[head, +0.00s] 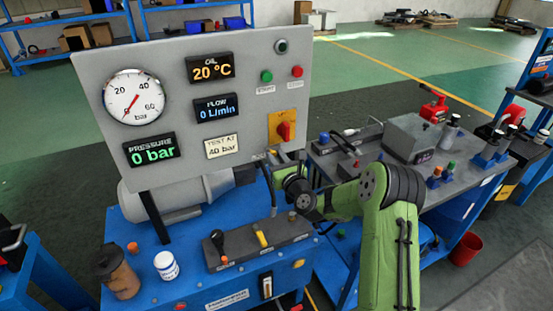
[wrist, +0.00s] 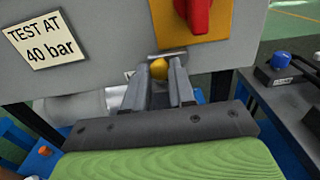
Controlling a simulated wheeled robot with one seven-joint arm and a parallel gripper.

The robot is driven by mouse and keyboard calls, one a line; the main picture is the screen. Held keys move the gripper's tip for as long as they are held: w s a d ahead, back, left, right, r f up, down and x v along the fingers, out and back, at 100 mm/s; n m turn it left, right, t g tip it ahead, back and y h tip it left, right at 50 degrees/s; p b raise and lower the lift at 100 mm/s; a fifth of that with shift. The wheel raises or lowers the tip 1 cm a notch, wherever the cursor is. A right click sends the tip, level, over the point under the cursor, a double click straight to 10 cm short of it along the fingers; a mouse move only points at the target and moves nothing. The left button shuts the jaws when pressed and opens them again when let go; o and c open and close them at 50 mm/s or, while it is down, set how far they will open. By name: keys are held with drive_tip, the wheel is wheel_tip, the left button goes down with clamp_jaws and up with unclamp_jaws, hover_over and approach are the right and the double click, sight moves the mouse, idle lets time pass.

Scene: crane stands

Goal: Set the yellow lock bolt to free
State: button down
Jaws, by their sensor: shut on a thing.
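The yellow lock bolt (wrist: 158,69) shows as a rounded yellow knob at the lower edge of the grey panel, below the red rotary switch. My gripper (wrist: 159,76) is shut on it, with one finger on each side. A grey metal piece lies just above the knob. A small label beside the bolt is partly covered and unreadable, so I cannot tell the bolt's setting.
The red switch (head: 285,131) on its yellow plate is close above my gripper. Below stands a block with a black lever (head: 217,239) and a yellow lever (head: 262,237). A white jar (head: 167,266) is on the blue bench. The pressure display (head: 152,151) reads 0 bar.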

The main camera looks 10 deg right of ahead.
drive_tip(key=a+p, duration=0.1)
drive_tip(key=a, duration=0.1)
drive_tip(key=s+a+p, duration=0.1)
drive_tip(key=a, duration=0.1)
drive_tip(key=shift+a, duration=0.4)
drive_tip(key=c, duration=0.9)
unclamp_jaws()
drive_tip(key=shift+a, duration=0.1)
drive_tip(key=shift+c, duration=0.2)
drive_tip(key=s+d+b, duration=0.3)
drive_tip(key=s+b, duration=0.7)
drive_tip(key=s, duration=0.5)
drive_tip(key=shift+s+b, duration=0.2)
drive_tip(key=shift+b, duration=0.1)
